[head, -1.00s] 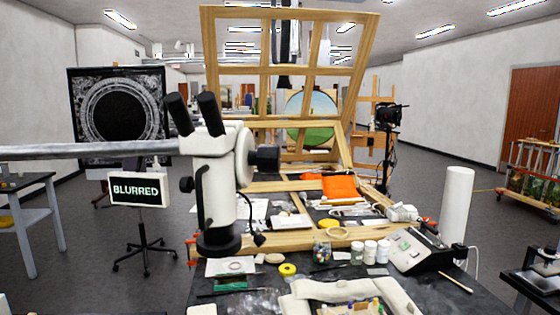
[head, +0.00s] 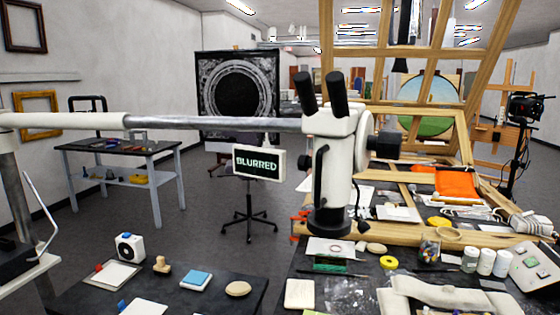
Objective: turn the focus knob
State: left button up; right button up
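A white stereo microscope (head: 336,170) with two black eyepieces (head: 335,92) hangs on a long horizontal boom (head: 215,123) in the head view. A small dark knob (head: 305,162) sticks out from the left side of its body; I take it as the focus knob. A larger black cylinder (head: 384,145) sticks out on the right side. A small display (head: 258,163) left of the microscope reads "BLURRED".
A lower dark table (head: 215,270) holds small items. A stool (head: 249,222) stands behind. Grey floor is open at left.

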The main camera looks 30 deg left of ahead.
aim_at(387, 145)
jog(key=i+l, duration=0.1)
jog(key=l, duration=1.1)
jog(key=i+l, duration=0.15)
jog(key=l, duration=1)
jog(key=i, duration=0.05)
